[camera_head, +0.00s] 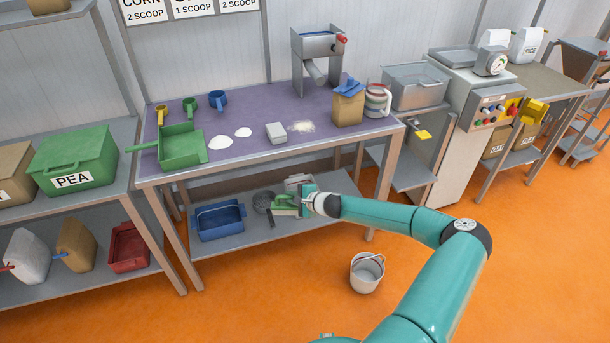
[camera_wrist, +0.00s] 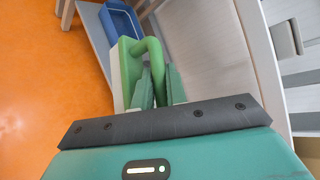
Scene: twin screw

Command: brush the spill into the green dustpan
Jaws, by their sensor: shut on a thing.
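The green dustpan (camera_head: 182,148) lies on the purple-topped bench (camera_head: 262,148) at its left end, its handle pointing left. White powder patches (camera_head: 221,142) lie right of it, and a more scattered patch (camera_head: 301,127) lies further right, past a small grey block. My gripper (camera_head: 299,201) is at the bench's lower shelf, below the top. It is shut on the green brush (camera_head: 284,204). In the wrist view my fingers (camera_wrist: 159,88) close on the arched handle of the brush (camera_wrist: 129,70), whose pale bristles face left. The spill and dustpan are outside the wrist view.
The bench top overhangs this shelf. A paper bag (camera_head: 348,108) and jug (camera_head: 377,100) stand at the top's right end. A bucket (camera_head: 367,272) stands on the floor.

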